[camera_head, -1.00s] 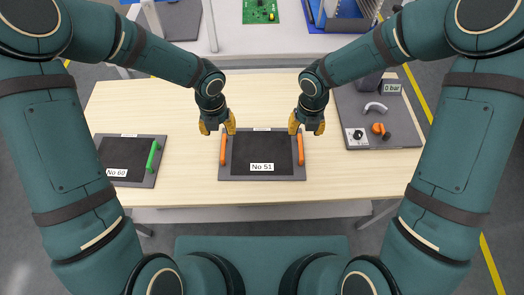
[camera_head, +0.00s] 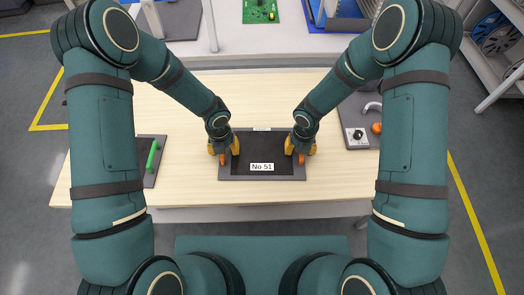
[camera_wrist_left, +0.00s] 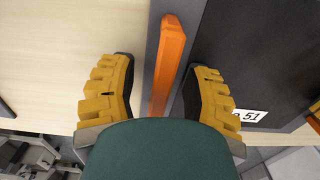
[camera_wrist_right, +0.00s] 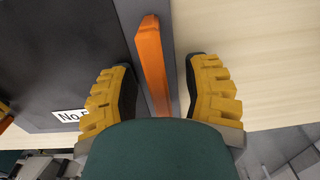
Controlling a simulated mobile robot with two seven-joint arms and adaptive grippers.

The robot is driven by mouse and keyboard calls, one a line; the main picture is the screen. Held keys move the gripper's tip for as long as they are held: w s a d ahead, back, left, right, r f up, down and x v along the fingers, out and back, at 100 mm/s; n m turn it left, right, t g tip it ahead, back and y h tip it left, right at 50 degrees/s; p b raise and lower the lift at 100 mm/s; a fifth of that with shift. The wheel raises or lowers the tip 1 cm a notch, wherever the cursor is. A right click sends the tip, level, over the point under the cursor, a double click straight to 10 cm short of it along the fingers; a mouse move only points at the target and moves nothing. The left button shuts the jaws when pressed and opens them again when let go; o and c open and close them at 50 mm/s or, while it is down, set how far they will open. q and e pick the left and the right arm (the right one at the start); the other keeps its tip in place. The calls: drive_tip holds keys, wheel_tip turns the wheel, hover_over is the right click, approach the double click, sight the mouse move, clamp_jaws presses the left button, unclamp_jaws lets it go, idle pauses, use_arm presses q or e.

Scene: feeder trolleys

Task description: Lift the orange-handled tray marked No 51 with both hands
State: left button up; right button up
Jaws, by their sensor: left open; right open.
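The dark tray marked No 51 (camera_head: 262,178) lies flat on the wooden table, with an orange handle at each side. My left gripper (camera_head: 223,150) is over the left handle (camera_wrist_left: 168,62), and my right gripper (camera_head: 300,150) is over the right handle (camera_wrist_right: 152,58). In the left wrist view, the open yellow fingers (camera_wrist_left: 155,88) stand on either side of the orange handle with gaps. In the right wrist view, the open fingers (camera_wrist_right: 160,88) also straddle the handle, apart from it. In the head view the grippers hide much of both handles.
A tray with a green handle (camera_head: 152,155) lies to the left, partly hidden by my left arm. A grey board with a knob (camera_head: 358,134) and an orange part lies to the right. The table (camera_head: 262,90) is clear behind the No 51 tray.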

use_arm(q)
clamp_jaws()
use_arm(e)
clamp_jaws()
use_arm(q)
drive_tip(key=shift+r, duration=0.1)
use_arm(e)
drive_tip(key=shift+r, duration=0.1)
